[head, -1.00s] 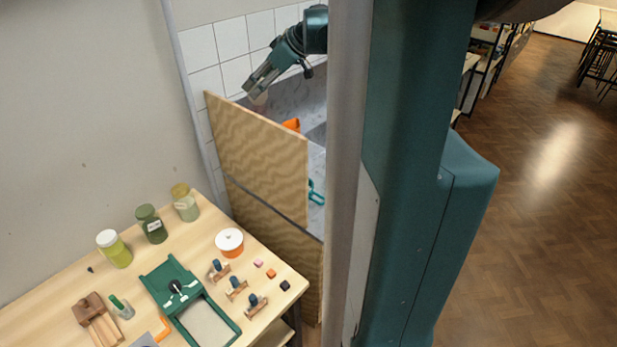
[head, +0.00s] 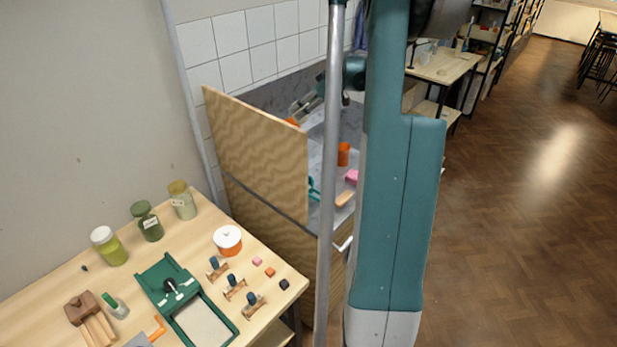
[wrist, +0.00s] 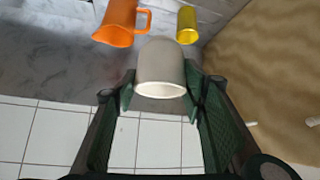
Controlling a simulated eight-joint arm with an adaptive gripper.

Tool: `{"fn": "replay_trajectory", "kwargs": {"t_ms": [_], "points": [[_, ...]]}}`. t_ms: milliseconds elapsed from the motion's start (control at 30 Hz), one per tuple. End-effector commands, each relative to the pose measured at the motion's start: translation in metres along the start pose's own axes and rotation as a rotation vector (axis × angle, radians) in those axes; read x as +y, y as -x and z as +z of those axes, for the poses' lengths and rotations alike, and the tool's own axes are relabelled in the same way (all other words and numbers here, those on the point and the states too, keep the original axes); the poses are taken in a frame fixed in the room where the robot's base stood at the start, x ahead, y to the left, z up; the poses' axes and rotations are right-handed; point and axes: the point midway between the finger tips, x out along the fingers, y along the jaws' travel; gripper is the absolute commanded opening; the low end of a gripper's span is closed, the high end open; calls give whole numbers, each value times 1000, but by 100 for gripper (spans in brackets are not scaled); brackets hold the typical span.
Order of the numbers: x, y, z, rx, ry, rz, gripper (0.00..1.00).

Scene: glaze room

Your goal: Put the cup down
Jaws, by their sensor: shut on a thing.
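A pale grey cup (wrist: 160,62) is between the green finger pads of my gripper (wrist: 161,84) in the wrist view, its white rim towards the camera. My gripper is shut on it. In the head view my gripper (head: 302,106) is low behind the wooden panel, over the grey marbled counter (head: 318,140). The cup cannot be made out there. I cannot tell whether it touches the counter.
An orange mug (wrist: 120,22) and a yellow cup (wrist: 187,25) stand close by the held cup. A wooden panel (head: 255,140) edges the counter. An orange cup (head: 343,154) and a pink block (head: 351,177) are farther right. White tiles (head: 245,45) line the wall.

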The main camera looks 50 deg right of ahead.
Motion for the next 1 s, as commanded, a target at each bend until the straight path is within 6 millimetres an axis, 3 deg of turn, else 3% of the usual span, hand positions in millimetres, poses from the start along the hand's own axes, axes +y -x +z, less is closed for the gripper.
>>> {"fn": "replay_trajectory", "kwargs": {"t_ms": [300, 500, 700, 1000], "points": [[45, -32, 68, -1, -5, 4, 25], [66, -47, 102, -1, -6, 4, 25], [76, -54, 120, -1, -6, 4, 25], [78, -56, 123, 0, -6, 4, 25]]}}
